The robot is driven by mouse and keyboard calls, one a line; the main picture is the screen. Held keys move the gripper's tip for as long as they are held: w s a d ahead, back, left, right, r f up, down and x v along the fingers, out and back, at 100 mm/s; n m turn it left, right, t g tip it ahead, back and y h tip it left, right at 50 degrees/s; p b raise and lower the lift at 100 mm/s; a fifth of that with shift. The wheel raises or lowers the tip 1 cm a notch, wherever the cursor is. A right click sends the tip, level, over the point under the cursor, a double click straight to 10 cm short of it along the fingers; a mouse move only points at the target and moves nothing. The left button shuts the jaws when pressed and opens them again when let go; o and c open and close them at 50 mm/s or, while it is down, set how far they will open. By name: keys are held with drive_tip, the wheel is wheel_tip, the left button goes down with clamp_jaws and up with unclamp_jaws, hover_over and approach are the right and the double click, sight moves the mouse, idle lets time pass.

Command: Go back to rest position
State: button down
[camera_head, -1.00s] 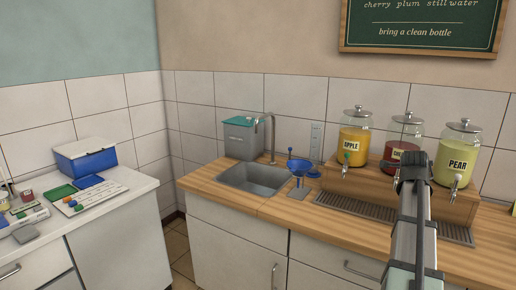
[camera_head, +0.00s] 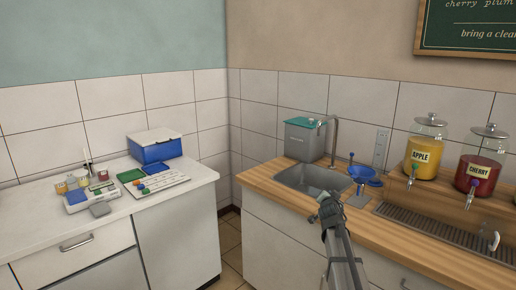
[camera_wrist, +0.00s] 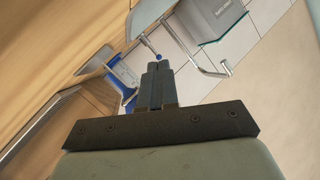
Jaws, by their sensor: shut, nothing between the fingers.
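My gripper (camera_head: 329,205) shows in the head view in front of the wooden counter (camera_head: 262,178), near the sink's right front corner. In the wrist view its two dark fingers (camera_wrist: 158,70) are together with nothing between them.
The sink (camera_head: 312,180) with its tap (camera_head: 335,140) and a grey bin with a teal lid (camera_head: 305,139) are behind my gripper. A white counter (camera_head: 30,225) at left holds a blue box (camera_head: 155,149) and a tray. A drip tray (camera_head: 440,231) lies below the dispensers.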

drive_tip(key=s+a+f+n+y, duration=0.1)
drive_tip(key=a+f+n+y, duration=0.15)
drive_tip(key=a+f, duration=0.45)
drive_tip(key=a+f+n+y, duration=0.1)
drive_tip(key=a+f+n, duration=0.3)
drive_tip(key=a, duration=0.5)
drive_tip(key=s+d+f+g+h, duration=0.1)
drive_tip(key=s+f+g, duration=0.1)
drive_tip(key=s+f, duration=0.45)
drive_tip(key=s+d+f+g, duration=0.1)
drive_tip(key=s+f+g, duration=0.15)
drive_tip(key=f, duration=0.75)
drive_tip(key=s+d+f+g+h, duration=0.1)
drive_tip(key=s+f+g, duration=0.1)
drive_tip(key=s+f, duration=0.45)
drive_tip(key=s+d+f+g, duration=0.1)
drive_tip(key=s+f+g, duration=0.2)
drive_tip(key=s+f, duration=0.7)
drive_tip(key=s+d+f+g, duration=0.2)
drive_tip(key=s+f+g, duration=0.2)
drive_tip(key=s+f, duration=0.5)
drive_tip(key=s+a+f+n+g+y, duration=0.1)
drive_tip(key=s+g, duration=0.3)
drive_tip(key=s, duration=1.2)
drive_tip(key=s+a+f+n+g+y, duration=0.1)
drive_tip(key=s+g, duration=0.3)
drive_tip(key=s, duration=1.1)
drive_tip(key=shift+s+f+n, duration=0.2)
drive_tip(key=shift+s+n, duration=0.2)
drive_tip(key=shift+n, duration=0.05)
